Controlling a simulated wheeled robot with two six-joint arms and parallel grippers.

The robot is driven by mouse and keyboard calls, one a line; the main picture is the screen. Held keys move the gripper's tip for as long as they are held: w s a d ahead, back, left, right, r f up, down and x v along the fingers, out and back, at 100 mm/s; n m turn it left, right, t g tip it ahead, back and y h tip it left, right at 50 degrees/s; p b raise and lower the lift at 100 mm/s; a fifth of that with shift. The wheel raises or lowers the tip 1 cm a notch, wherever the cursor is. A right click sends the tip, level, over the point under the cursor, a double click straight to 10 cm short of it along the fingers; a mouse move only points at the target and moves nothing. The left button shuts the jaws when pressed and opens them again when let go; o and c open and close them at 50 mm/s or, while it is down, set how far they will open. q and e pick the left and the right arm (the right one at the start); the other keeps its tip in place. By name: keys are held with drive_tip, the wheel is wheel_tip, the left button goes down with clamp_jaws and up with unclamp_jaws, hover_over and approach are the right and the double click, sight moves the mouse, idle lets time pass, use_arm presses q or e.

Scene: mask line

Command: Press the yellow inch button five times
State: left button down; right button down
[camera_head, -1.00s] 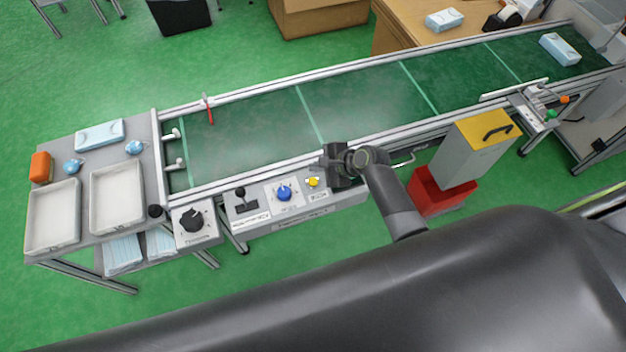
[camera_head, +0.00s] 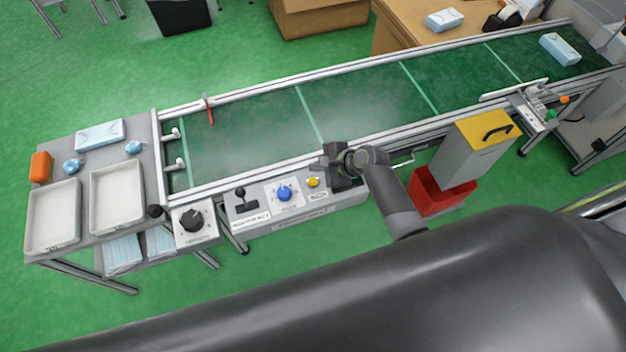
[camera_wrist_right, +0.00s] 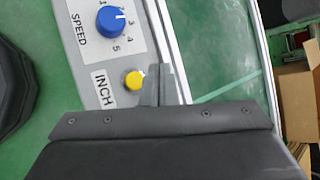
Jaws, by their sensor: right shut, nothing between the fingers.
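The yellow inch button (camera_head: 313,182) sits on the grey control panel (camera_head: 262,219) along the near side of the conveyor. In the right wrist view the yellow button (camera_wrist_right: 133,80) lies beside the INCH label (camera_wrist_right: 103,88). My right gripper (camera_head: 325,167) is over the panel's right end, close to the button's right side. In the wrist view its fingers (camera_wrist_right: 166,84) are shut and empty, just right of the button. I cannot tell the height gap or whether they touch it. My left gripper is not in view.
A blue speed knob (camera_head: 284,193), a black lever (camera_head: 240,197) and a black rotary switch (camera_head: 193,219) are to the left. The green conveyor belt (camera_head: 370,100) runs behind.

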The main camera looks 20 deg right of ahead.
drive_tip(key=n, duration=0.1)
drive_tip(key=n+b, duration=0.1)
drive_tip(key=n, duration=0.2)
drive_tip(key=shift+w+r+b, duration=0.15)
drive_tip(key=shift+w+b, duration=0.1)
drive_tip(key=shift+b, duration=0.15)
drive_tip(key=r+n+b, duration=0.1)
drive_tip(key=n+b, duration=0.2)
drive_tip(key=n, duration=0.7)
drive_tip(key=r+n+b, duration=0.1)
drive_tip(key=n+b, duration=0.2)
drive_tip(key=n, duration=0.8)
drive_tip(key=r+n+b, duration=0.1)
drive_tip(key=n+b, duration=0.2)
drive_tip(key=n, duration=0.8)
drive_tip(key=shift+s+r+b, duration=0.2)
drive_tip(key=shift+r+b, duration=0.1)
